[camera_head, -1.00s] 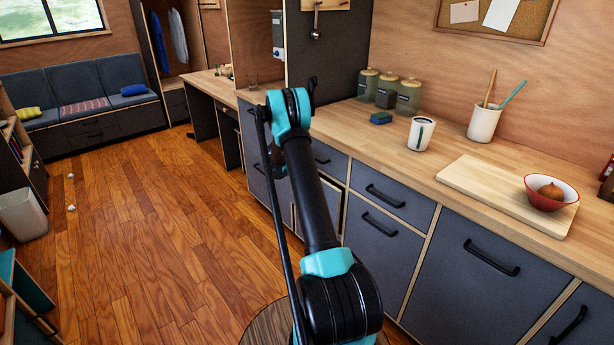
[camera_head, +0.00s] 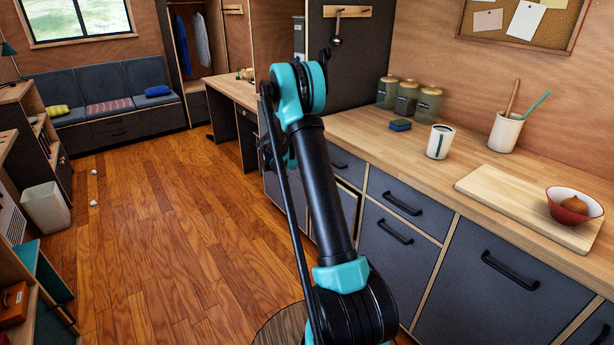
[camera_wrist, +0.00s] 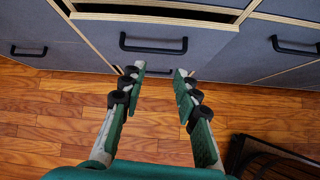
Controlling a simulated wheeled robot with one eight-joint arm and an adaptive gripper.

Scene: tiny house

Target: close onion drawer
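In the wrist view my gripper (camera_wrist: 159,74) is open and empty, its two green-padded fingers apart. Beyond the fingertips is a grey front (camera_wrist: 200,40) with a black bar handle (camera_wrist: 153,46). A dark gap runs along its wooden top edge; I cannot tell whether this is an open drawer or a recess. In the head view an onion (camera_head: 574,205) sits in a red bowl (camera_head: 566,215) on a cutting board (camera_head: 490,192). Closed grey drawers (camera_head: 396,200) are below the counter. My arm hides part of the cabinets, and my gripper's fingers are hidden there.
The counter (camera_head: 400,160) runs along the right with a cup (camera_head: 440,142), a sponge (camera_head: 400,125) and jars (camera_head: 407,98). A dark wire-like object (camera_wrist: 270,155) is at lower right in the wrist view.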

